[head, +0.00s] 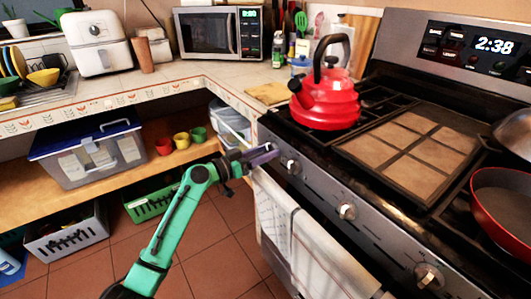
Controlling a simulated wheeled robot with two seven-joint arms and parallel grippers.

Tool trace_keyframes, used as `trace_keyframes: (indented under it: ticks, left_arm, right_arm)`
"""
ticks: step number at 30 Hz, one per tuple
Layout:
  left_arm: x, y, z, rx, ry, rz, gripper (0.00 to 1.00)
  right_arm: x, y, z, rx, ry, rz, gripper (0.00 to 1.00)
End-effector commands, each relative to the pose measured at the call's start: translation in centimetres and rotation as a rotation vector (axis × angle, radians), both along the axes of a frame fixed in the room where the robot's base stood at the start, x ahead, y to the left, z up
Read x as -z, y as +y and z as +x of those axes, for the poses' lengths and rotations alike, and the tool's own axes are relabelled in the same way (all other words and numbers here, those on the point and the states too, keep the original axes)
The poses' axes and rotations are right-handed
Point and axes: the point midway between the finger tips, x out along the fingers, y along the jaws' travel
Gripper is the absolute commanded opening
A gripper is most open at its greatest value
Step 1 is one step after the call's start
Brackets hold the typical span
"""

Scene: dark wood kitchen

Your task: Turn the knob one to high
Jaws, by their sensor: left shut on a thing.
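The stove (318,190) stands at the right, with a row of silver knobs along its sloped front panel. Visible knobs are one near the left end (292,167), one in the middle (347,211) and one near the right (428,276). My left gripper (268,153), on the green arm, is at the left end of this panel, just left of the first visible knob. It is shut on a knob there, which its fingers hide; the knob's angle cannot be read. My right gripper is not in view.
A red kettle (328,104) stands on the left burner grate, and a red pan (503,205) is at the right. A white towel (315,252) hangs below the knobs. A shelf (35,180) with a plastic bin (92,153) lies left of my arm.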

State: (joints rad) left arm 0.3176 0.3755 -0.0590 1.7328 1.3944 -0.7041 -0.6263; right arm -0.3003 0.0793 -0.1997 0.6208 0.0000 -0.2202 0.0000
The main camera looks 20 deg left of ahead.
Motion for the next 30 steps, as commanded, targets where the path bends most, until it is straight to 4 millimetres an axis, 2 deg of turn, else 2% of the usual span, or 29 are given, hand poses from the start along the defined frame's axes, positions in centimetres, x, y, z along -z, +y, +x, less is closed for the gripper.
trace_keyframes:
  ticks: [15, 30]
  left_arm:
    - [0.0, -0.01, -0.01, 0.001, 0.266, -0.318, 0.03]
    - [0.15, 0.02, 0.0, 0.001, 0.364, -0.435, 0.03]
  right_arm:
    - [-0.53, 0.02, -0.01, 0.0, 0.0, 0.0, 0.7]
    - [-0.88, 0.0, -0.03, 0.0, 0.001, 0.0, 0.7]
